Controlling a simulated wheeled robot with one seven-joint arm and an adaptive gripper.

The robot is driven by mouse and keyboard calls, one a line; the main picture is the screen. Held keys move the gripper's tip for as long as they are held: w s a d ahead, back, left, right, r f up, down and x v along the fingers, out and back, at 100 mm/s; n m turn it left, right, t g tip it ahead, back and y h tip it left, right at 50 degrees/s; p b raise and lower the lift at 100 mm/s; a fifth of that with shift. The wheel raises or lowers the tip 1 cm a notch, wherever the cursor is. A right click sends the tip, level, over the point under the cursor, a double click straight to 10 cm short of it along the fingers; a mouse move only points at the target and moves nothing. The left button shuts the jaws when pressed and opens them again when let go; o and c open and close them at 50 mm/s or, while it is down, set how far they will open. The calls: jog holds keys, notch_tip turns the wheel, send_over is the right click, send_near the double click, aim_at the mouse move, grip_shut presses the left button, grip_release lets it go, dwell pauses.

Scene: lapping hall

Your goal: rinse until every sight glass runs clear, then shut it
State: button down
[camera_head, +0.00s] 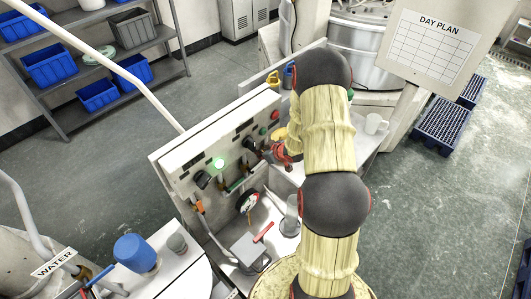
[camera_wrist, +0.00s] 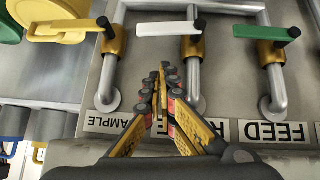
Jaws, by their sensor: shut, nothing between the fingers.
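In the wrist view my gripper (camera_wrist: 163,78) is shut and empty, its fingertips between the left and middle pipes. Three valve levers stand above the fingertips: a yellow lever (camera_wrist: 62,29), a white lever (camera_wrist: 160,29) and a green lever (camera_wrist: 256,32). Each lies crosswise to its upright pipe. Upside-down labels read SAMPLE (camera_wrist: 115,123) and FEED (camera_wrist: 272,132); my fingers hide most of a middle label.
My arm covers part of the panel and bench in the head view. A blue container (camera_head: 135,253) and a grey cup (camera_head: 177,243) stand at lower left. Floor is open left of the panel.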

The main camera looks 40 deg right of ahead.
aim_at(258, 165)
jog(key=f, duration=0.4)
jog(key=shift+s+d, duration=0.1)
jog(key=shift+d, duration=0.2)
jog(key=shift+d+f+b, duration=0.25)
jog(key=shift+f+b, duration=0.2)
jog(key=shift+f, duration=0.25)
